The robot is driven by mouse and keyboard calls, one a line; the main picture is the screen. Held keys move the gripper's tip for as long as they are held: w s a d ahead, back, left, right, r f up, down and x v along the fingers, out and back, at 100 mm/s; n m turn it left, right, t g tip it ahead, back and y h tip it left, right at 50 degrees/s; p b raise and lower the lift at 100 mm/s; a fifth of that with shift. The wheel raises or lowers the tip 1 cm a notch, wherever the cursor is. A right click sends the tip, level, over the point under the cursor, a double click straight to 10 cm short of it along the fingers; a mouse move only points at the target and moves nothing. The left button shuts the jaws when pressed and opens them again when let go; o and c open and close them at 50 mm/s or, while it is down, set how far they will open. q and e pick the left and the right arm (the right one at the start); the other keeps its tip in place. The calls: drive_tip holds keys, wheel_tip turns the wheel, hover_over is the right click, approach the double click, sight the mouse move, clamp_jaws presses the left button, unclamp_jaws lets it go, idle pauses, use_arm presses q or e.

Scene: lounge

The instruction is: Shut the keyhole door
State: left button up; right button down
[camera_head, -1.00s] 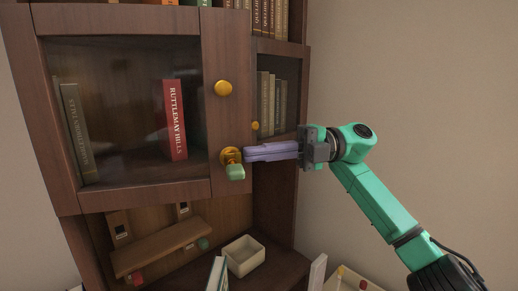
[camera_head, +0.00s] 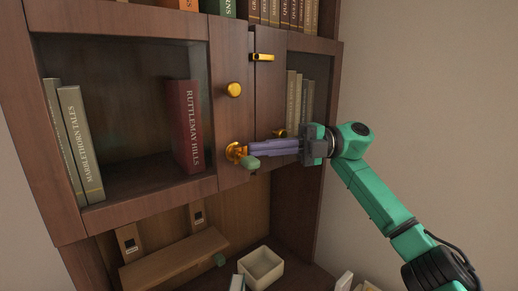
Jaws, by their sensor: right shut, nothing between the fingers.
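The keyhole door (camera_head: 144,202) is a brown wooden frame around a glass pane on the left of the cabinet. Its right stile carries a round gold knob (camera_head: 234,89) and, below it, a gold keyhole plate (camera_head: 234,151) with a green key (camera_head: 250,163) in it. A dark gap separates the stile from the post (camera_head: 268,95) on its right, so the door looks slightly ajar. My right gripper (camera_head: 256,148) is shut and empty. Its purple fingers reach in from the right beside the key; I cannot tell whether they touch it. My left gripper is out of view.
Books (camera_head: 187,126) stand behind the glass, and more books (camera_head: 297,103) fill the right compartment. A gold latch (camera_head: 262,57) is on the post. Below are a small wooden shelf (camera_head: 175,260) and a cream box (camera_head: 262,268).

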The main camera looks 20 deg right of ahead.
drive_tip(key=shift+w, duration=0.15)
idle(0.4)
drive_tip(key=s+d, duration=0.2)
drive_tip(key=d, duration=1.2)
drive_tip(key=shift+s+d, duration=0.15)
drive_tip(key=shift+s, duration=0.1)
